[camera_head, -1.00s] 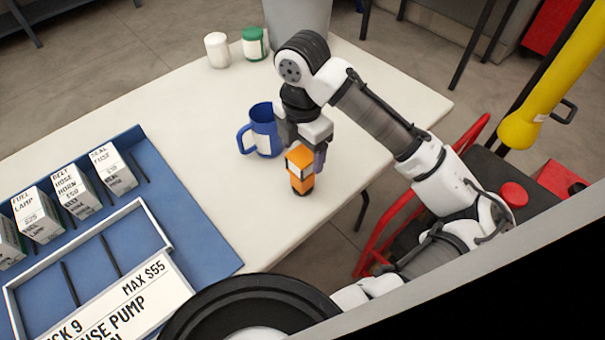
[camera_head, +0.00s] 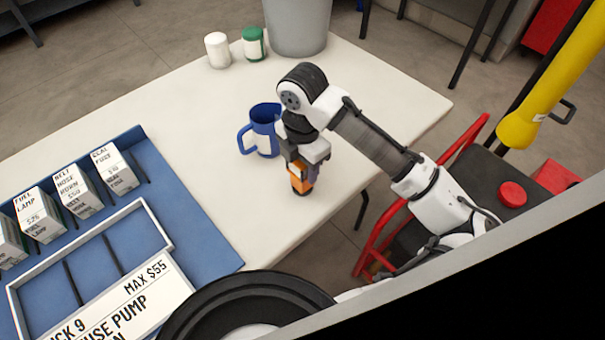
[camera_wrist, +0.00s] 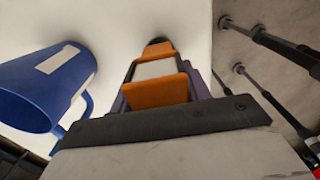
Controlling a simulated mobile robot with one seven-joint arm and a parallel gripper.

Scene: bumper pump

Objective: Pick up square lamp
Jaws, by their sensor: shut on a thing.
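The square lamp is an orange block with a pale panel and a dark round end. It stands on the white table near its right edge in the head view (camera_head: 300,185), its upper part hidden by my gripper. My gripper (camera_head: 299,168) points down from above and is shut on the lamp. In the wrist view the lamp (camera_wrist: 156,85) lies between my fingers (camera_wrist: 160,95), its dark end toward the table. I cannot tell whether the lamp still touches the table.
A blue mug (camera_head: 264,130) with a pale label stands close beside my gripper on the left. A white jar (camera_head: 217,50), a green jar (camera_head: 254,43) and a grey bin (camera_head: 297,25) are at the back. A blue tray (camera_head: 180,205) with labelled boxes (camera_head: 77,190) lies at left.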

